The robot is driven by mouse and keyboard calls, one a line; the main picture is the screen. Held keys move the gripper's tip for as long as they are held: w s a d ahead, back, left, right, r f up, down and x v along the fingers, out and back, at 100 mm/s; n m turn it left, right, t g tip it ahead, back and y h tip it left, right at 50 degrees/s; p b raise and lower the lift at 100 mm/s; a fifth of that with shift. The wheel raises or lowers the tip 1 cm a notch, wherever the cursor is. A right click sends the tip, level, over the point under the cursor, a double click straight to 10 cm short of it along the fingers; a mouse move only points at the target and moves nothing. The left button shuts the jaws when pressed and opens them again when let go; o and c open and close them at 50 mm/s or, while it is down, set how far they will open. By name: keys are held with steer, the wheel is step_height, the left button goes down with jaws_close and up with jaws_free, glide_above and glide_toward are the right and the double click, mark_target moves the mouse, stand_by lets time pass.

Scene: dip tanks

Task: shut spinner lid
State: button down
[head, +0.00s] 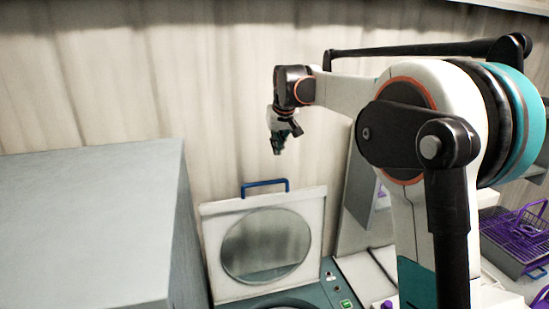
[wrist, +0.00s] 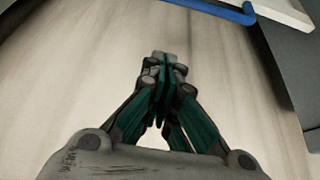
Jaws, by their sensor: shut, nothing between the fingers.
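The spinner lid (head: 215,233) stands open and upright in the head view, a pale square panel with a round window (head: 266,246) and a blue handle (head: 265,184) on its top edge. The teal spinner body (head: 325,292) is below it, mostly cut off by the picture's lower edge. My gripper (head: 277,151) is above the handle, apart from it, fingers pointing down. In the wrist view my gripper (wrist: 163,62) is shut and empty. The blue handle (wrist: 222,11) and a corner of the lid (wrist: 288,10) show at the top of that view.
A large grey box-like block (head: 85,225) stands to the left of the lid. A pale wall (head: 90,80) runs behind. A green button (head: 346,304) is on the spinner's panel. Purple wire baskets (head: 515,235) stand at the far right, beyond my arm.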

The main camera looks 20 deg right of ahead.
step_height(320, 180, down, 9)
steer(key=p, duration=0.2)
stand_by(0.6)
